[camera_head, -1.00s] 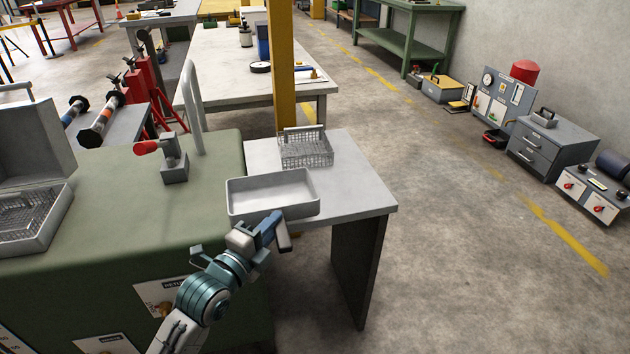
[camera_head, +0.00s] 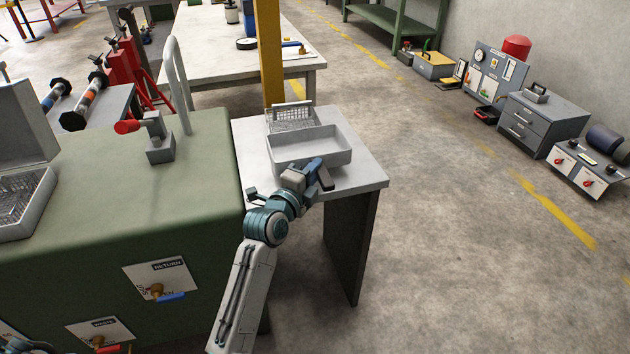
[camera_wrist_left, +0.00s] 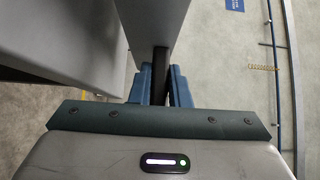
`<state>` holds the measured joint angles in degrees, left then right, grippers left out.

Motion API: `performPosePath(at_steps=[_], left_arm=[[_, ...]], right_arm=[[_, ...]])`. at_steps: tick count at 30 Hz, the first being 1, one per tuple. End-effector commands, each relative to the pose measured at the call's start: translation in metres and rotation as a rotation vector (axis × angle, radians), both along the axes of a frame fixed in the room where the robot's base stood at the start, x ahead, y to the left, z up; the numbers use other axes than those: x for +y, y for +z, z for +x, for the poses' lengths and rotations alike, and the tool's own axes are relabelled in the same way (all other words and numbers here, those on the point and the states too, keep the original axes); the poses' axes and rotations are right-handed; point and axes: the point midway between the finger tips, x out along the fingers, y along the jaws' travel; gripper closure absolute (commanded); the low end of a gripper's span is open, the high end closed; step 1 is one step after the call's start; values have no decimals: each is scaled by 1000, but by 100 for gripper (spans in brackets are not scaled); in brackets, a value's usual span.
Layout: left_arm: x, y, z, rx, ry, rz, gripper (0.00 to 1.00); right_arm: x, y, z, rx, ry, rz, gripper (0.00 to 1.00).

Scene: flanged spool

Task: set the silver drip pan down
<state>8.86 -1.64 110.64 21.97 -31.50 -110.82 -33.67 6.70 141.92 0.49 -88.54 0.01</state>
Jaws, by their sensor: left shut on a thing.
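The silver drip pan (camera_head: 330,153) is a shallow, open rectangular tray with an empty inside. It is over the light grey side table (camera_head: 352,186), in front of the wire basket (camera_head: 291,117), and looks about level. I cannot tell whether its bottom touches the tabletop. The grip itself is partly hidden. My right gripper is not in view.
The green machine (camera_head: 130,220) stands left of the table, with a red-handled fitting (camera_head: 158,140) and a curved grey rail (camera_head: 178,85) on top. The pan overlaps the basket's lower part in view. A yellow post (camera_head: 271,55) rises behind. Tabletop shows bare at the right.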

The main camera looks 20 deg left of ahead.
Motion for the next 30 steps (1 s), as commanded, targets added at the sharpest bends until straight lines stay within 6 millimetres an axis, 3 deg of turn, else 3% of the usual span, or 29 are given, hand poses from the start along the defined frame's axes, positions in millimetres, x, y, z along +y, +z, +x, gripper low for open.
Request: performPosePath(at_steps=[4, 11, 23, 24, 26, 27, 30], left_arm=[[-2, -4, 5, -1, 0, 1, 100], [-2, -33, 4, 1, 1, 0, 100], [-2, -38, 4, -3, 1, 0, 100], [-2, -38, 4, 0, 0, 1, 78], [-2, -38, 4, 0, 0, 0, 66], [-2, -38, 4, 0, 0, 0, 62], [-2, -38, 4, 0, 0, 0, 62]], right_arm=[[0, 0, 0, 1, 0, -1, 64], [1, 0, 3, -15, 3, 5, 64], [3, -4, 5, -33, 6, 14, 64], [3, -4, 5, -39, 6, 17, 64], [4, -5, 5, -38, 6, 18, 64], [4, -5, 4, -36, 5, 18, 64], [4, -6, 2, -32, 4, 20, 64]])
